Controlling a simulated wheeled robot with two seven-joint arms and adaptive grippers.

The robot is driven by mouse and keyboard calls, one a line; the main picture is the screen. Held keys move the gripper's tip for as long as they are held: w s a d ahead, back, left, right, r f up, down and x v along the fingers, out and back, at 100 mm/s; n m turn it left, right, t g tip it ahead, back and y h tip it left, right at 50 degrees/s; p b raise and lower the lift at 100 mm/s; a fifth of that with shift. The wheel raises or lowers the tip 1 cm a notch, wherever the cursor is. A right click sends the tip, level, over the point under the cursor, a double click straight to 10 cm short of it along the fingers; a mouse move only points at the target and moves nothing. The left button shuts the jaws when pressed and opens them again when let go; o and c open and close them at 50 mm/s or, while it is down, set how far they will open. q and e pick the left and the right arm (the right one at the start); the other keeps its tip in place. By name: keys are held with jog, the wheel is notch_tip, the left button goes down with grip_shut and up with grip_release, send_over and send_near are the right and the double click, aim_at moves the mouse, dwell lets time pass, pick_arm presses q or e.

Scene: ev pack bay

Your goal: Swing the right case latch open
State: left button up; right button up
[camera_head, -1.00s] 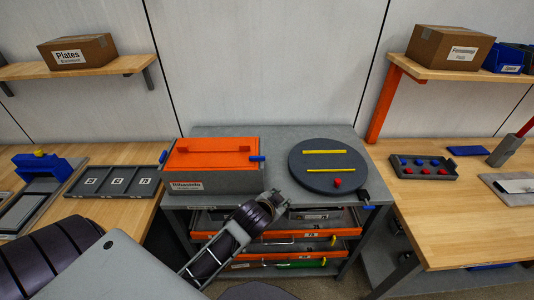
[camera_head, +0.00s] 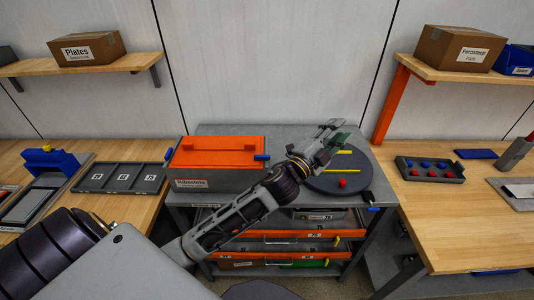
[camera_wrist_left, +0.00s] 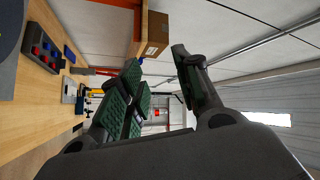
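The case is a grey box with an orange lid (camera_head: 217,152) on the grey bench, in the head view. A small blue piece, which looks like the right latch (camera_head: 261,157), sticks out from its right side near the lid. Another small blue piece (camera_head: 168,154) shows at its left side. My left gripper (camera_head: 333,133) is in the air over the round dark turntable, to the right of the case and apart from it. Its green-padded fingers are spread and empty in the left wrist view (camera_wrist_left: 160,85). My right gripper is in neither view.
The dark turntable (camera_head: 325,184) has yellow bars and a red knob (camera_head: 343,183). A small black block with a blue end (camera_head: 373,209) sits at the bench's right front edge. Open drawers (camera_head: 285,236) are below. A grey tray (camera_head: 118,178) lies on the left table.

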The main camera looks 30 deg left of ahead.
pick_arm(q)
jog(key=s+d+r+m+g+h, duration=0.3)
jog(key=d+m+g+h, duration=0.4)
jog(key=m, duration=0.5)
jog(key=s+d+r+m+g+h, duration=0.35)
jog(key=d+m+g+h, duration=0.3)
jog(key=m, duration=0.65)
jog(key=w+a+f+m+g+y, duration=0.2)
jog(key=a+f+m+g+y, duration=0.5)
jog(key=a+f+y, duration=0.5)
jog(key=a+r+y, duration=0.2)
jog(key=a+y, duration=0.2)
jog(key=a, duration=0.7)
jog(key=a+r+y, duration=0.3)
jog(key=a, duration=0.8)
jog(key=shift+w+r+y, duration=0.15)
jog(key=shift+w+y, duration=0.2)
